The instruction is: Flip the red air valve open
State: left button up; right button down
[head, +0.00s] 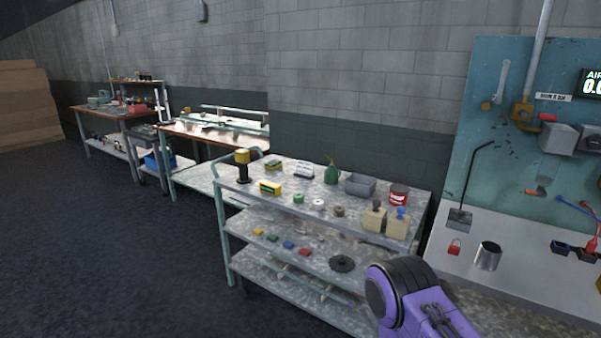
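A small red lever (548,118) shows on the teal wall panel at the right, beside a yellow pipe fitting (522,112) at the foot of a grey vertical pipe. It looks like the red air valve and seems to point sideways to the right; its exact setting is too small to tell. A white label (553,97) sits just above it. A black display (592,82), cut by the right edge, reads "AIR" and a figure starting with 0. Neither gripper is in view. A purple arm link of mine shows at the bottom, well below and left of the valve.
A grey bench (480,277) stands below the panel, with a metal cup (488,256) and a red padlock-like item (454,247). A grey box (558,138) sits right of the valve. A loaded shelf cart (228,190) stands left; open floor (90,240) lies farther left.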

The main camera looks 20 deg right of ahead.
aim_at(523, 114)
jog(key=z, duration=0.95)
jog(key=i, duration=1)
jog(key=z, duration=0.65)
